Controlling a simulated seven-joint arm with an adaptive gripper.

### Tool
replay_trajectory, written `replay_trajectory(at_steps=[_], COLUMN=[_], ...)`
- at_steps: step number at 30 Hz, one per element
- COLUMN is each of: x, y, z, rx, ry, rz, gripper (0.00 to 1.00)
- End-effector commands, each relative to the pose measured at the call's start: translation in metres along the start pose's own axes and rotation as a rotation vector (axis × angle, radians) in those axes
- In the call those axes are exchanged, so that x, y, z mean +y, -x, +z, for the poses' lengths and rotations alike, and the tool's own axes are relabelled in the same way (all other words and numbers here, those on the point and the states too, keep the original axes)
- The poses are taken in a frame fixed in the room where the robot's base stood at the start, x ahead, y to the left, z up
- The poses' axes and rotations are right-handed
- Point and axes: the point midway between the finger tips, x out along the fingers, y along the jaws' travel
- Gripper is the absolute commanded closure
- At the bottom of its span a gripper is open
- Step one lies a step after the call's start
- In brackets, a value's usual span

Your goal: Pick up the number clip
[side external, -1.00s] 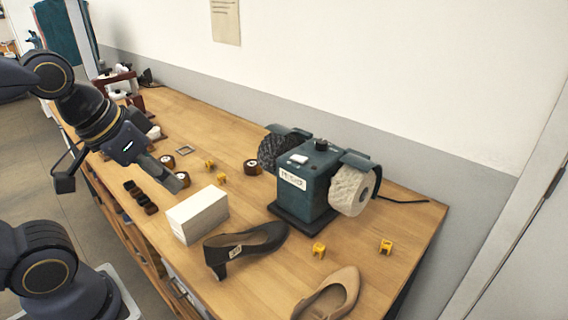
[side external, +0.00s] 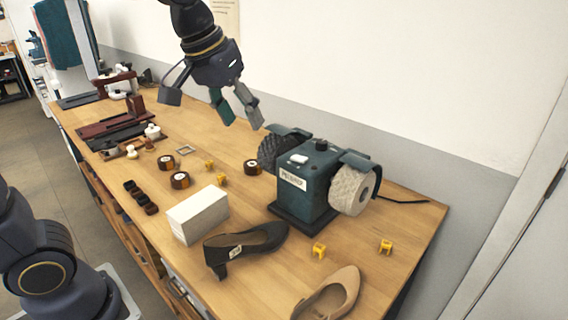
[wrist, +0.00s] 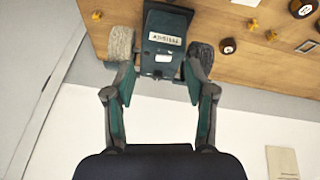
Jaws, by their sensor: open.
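Several small yellow clip-like pieces lie on the bench; I cannot read a number on any of them or tell which is the number clip. In the side view, one yellow piece (side external: 319,250) is in front of the grinder, another yellow piece (side external: 386,246) is to its right, and a pair (side external: 222,181) lies left of the grinder. The wrist view shows one yellow piece (wrist: 97,15) at upper left and two (wrist: 253,24) at upper right. My gripper (side external: 243,123) is open and empty, high above the back of the bench; its spread fingers (wrist: 158,75) frame the grinder.
The green bench grinder (side external: 318,188) with two wheels is a tall obstacle. A white box (side external: 198,214), a black heeled shoe (side external: 247,248) and a beige shoe (side external: 330,295) stand at the front. Dark round tins (side external: 180,180) lie to the left. The wall (side external: 430,80) is close behind.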

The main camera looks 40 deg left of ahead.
Motion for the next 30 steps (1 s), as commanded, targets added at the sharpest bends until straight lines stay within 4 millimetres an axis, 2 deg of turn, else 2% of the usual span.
replay_trajectory(at_steps=[1, 3, 6, 9, 12, 15, 20, 30], x=[0.016, 0.037, 0.066, 0.088, 0.102, 0.106, 0.108, 0.098], y=[-0.02, -0.049, -0.096, -0.142, -0.181, -0.205, -0.227, -0.298], z=[-0.017, -0.035, -0.049, -0.05, -0.041, -0.027, -0.012, 0.015], rx=[-0.046, -0.099, -0.176, -0.244, -0.301, -0.349, -0.374, -0.374], ry=[-0.002, -0.002, -0.017, -0.044, -0.076, -0.097, -0.113, -0.112], rz=[-0.006, -0.015, -0.035, -0.056, -0.076, -0.095, -0.104, -0.104], gripper=[0.45, 0.45, 0.45, 0.45, 0.45, 0.45, 0.45, 0.45])
